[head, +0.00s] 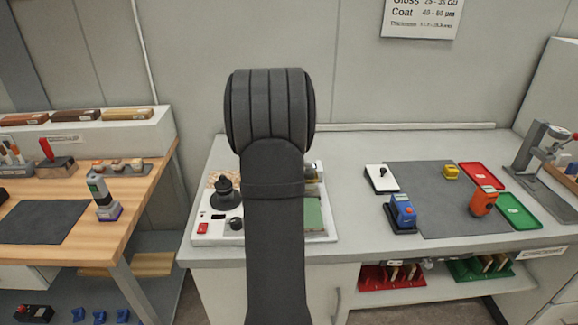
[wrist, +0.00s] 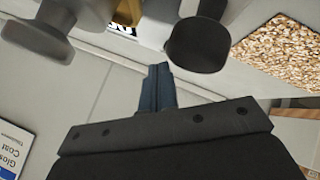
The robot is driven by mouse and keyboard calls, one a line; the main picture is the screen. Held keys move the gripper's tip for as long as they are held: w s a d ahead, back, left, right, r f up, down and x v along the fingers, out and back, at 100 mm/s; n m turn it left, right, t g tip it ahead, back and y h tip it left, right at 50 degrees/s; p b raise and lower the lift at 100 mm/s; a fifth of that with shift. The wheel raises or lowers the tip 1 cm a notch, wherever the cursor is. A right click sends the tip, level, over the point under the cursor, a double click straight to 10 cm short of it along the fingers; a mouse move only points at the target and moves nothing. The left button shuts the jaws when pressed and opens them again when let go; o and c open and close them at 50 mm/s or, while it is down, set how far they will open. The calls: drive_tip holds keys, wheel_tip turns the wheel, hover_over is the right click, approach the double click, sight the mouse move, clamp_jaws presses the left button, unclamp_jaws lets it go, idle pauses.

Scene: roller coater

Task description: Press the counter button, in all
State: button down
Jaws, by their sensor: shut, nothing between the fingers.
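In the wrist view my gripper (wrist: 157,75) shows as two dark blue fingers, closed together and empty. Its tips point toward a dark round-ended part (wrist: 197,46); I cannot tell whether they touch. Just beyond the tips is a partly hidden black-and-white piece with digit-like marks (wrist: 122,28), perhaps the counter; I cannot make out its button. In the head view my arm hides my gripper and the middle of the white panelled device (head: 240,241) on the grey bench. A red button (head: 202,228) and black knobs (head: 236,223) show on its left part.
A grey rounded part (wrist: 40,35) and a speckled tan sheet (wrist: 282,55) lie close by in the wrist view. In the head view, a blue instrument (head: 403,212), an orange one (head: 484,201) and red (head: 480,176) and green (head: 518,211) trays stand to the right.

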drive_tip(key=shift+r, duration=0.15)
drive_tip(key=shift+r, duration=2.45)
drive_tip(key=shift+f, duration=0.1)
wheel_tip(320, 180, up, 4)
drive_tip(key=shift+d+f, duration=0.1)
